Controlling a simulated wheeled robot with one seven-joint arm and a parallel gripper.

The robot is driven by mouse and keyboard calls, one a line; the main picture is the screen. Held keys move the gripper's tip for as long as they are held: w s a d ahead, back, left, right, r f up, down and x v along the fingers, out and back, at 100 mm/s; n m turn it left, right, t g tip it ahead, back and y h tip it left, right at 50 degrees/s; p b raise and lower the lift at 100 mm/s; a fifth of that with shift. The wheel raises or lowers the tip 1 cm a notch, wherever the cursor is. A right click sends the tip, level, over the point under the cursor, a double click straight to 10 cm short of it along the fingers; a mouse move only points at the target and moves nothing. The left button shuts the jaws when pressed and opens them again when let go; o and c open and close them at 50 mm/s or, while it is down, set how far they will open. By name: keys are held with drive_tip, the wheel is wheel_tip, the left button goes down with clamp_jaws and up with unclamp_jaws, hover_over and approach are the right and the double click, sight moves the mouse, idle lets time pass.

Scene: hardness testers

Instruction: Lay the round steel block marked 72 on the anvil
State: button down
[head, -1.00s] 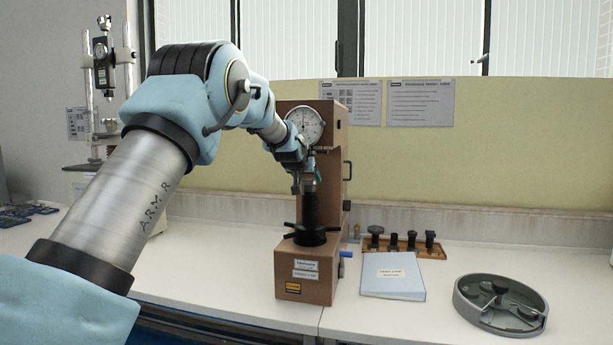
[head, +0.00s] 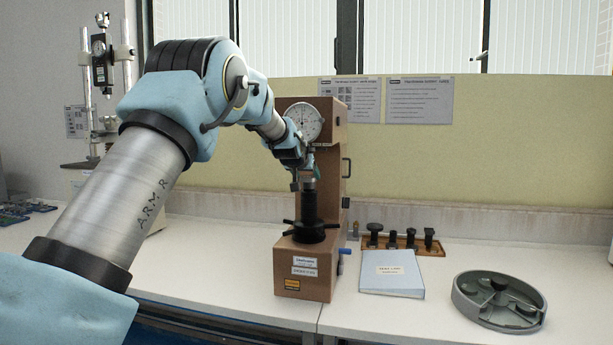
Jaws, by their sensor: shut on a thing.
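The brown hardness tester (head: 315,265) stands on the bench, with a round dial at its top and a black elevating screw (head: 309,208) at its front. My gripper (head: 303,184) is just above the top of that screw, at the anvil, below the dial. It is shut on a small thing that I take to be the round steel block. The block is too small and too covered by the fingers to make out its marking. I cannot tell whether it touches the anvil, which is also mostly hidden.
A blue-grey folder (head: 392,273) lies right of the tester. Behind it is a wooden rack (head: 430,249) with several dark fittings. A round grey tray (head: 462,303) with several pieces is at the far right. Bare bench lies between them.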

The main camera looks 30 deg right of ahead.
unclamp_jaws()
drive_tip(key=shift+f, duration=0.1)
drive_tip(key=shift+c, duration=0.8)
drive_tip(key=shift+s+a+b, duration=0.25)
drive_tip(key=shift+b, duration=0.3)
drive_tip(key=s+a+b, duration=0.4)
drive_tip(key=shift+s+a+r, duration=0.15)
drive_tip(key=shift+s+r, duration=0.1)
drive_tip(key=shift+s, duration=0.1)
